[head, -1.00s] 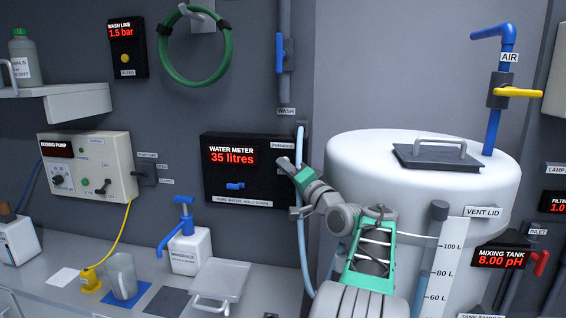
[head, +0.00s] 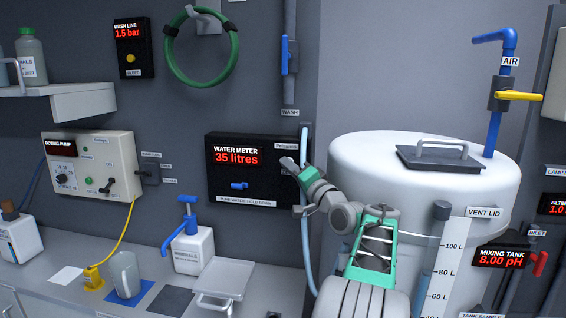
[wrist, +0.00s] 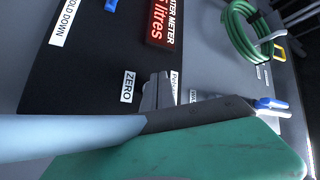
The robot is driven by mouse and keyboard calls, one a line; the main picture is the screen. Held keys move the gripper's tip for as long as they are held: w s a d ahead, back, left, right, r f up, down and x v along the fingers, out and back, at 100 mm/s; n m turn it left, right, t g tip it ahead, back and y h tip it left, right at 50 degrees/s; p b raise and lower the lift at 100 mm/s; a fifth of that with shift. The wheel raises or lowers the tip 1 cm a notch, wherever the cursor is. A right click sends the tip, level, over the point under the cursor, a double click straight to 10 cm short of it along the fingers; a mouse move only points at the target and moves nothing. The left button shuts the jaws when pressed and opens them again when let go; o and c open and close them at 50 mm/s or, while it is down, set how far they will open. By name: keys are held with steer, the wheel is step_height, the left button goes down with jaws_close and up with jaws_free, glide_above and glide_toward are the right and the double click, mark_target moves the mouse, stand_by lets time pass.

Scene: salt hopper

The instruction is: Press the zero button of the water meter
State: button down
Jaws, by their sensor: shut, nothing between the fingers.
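The water meter (head: 222,183) is a black wall box with a red display reading 35 litres and a small blue lever (head: 239,185). My gripper (head: 284,162) is at the right part of its face, below the small label at its upper right. In the wrist view the shut grey fingertips (wrist: 158,92) are at the black panel, right beside the white ZERO label (wrist: 128,86). The zero button itself does not show; the fingers seem to cover that spot. I cannot tell whether they touch it.
A pale blue hose (head: 304,235) hangs just right of the meter, close to my arm; it also crosses the wrist view (wrist: 70,135). The white tank (head: 345,165) stands to the right. A blue-pump bottle (head: 192,252) stands on the counter below.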

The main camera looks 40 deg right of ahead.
steer(key=shift+s+d+f+b, duration=0.3)
steer(key=shift+s+f+b, duration=0.15)
steer(key=shift+b, duration=0.2)
steer(key=shift+f, duration=0.25)
steer(key=s+a+b, duration=0.3)
steer(key=a, duration=0.1)
steer(key=shift+s+r, duration=0.1)
steer(key=shift+r, duration=0.15)
